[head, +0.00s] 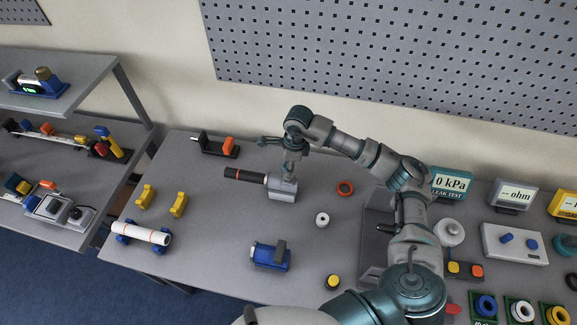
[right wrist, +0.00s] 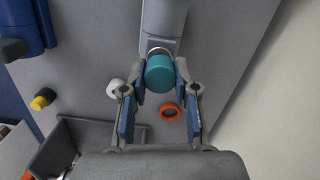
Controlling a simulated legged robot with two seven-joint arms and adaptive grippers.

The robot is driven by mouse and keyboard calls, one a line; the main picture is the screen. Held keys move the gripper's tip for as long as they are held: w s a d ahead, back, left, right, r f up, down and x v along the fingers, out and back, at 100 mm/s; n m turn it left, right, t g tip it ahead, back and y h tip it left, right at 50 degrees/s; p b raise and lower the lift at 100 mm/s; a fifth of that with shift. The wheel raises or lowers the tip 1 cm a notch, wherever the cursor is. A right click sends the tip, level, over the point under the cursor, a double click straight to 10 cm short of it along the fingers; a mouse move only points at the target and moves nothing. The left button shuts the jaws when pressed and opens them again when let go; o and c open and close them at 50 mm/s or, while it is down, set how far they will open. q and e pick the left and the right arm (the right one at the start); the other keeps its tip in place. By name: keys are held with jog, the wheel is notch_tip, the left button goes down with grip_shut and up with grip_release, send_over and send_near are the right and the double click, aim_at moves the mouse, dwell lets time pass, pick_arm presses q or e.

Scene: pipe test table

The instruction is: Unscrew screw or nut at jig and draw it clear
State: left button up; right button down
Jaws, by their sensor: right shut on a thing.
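My right gripper (head: 290,172) reaches down over the block from above. In the right wrist view a teal round cap (right wrist: 160,75) sits between the fingertips of my right gripper (right wrist: 161,80), which is shut on it. A metallic ring shows just beyond the cap, at the grey block (right wrist: 163,18). Whether the cap is still threaded there cannot be told. The fingers hide the cap in the head view. My left gripper is not in view.
An orange ring (head: 345,188) and a white ring (head: 322,219) lie right of the jig. A blue device (head: 270,256) stands in front, and a black stand with an orange block (head: 214,146) behind left. Yellow supports (head: 178,204) and a white pipe (head: 142,233) are at left.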

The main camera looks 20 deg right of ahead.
jog(key=shift+a+r+p, duration=0.15)
jog(key=shift+r+p, duration=0.7)
jog(key=shift+r, duration=0.8)
jog(key=shift+r+p, duration=0.7)
jog(key=shift+r, duration=0.7)
